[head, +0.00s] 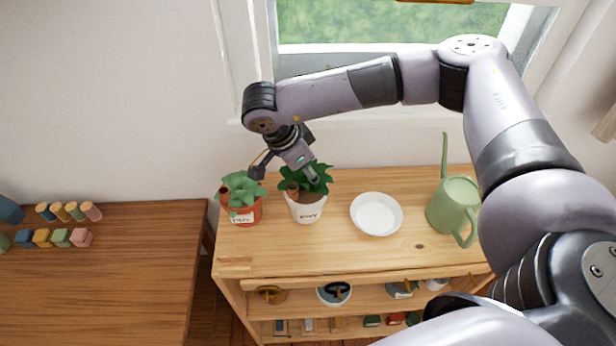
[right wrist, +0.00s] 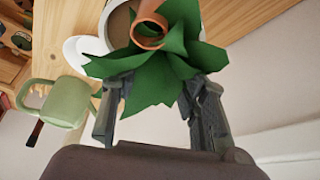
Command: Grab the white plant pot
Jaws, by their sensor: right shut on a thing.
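My right gripper (head: 287,174) reaches down from above at the plant's leaves. In the right wrist view, the gripper's fingers (right wrist: 159,112) are on either side of the green leaves (right wrist: 150,90), shut on the potted plant. Part of the pot's pale rim (right wrist: 108,40) and brown soil show beyond the leaves, with a terracotta tube (right wrist: 150,28) in front. My left gripper is not in view.
A terracotta pot (head: 245,216) with a plant stands close on the left. A white bowl (head: 377,214) and a green watering can (head: 455,208) stand to the right. A window (head: 390,30) is behind. A wooden desk (head: 100,290) with small coloured items is at left.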

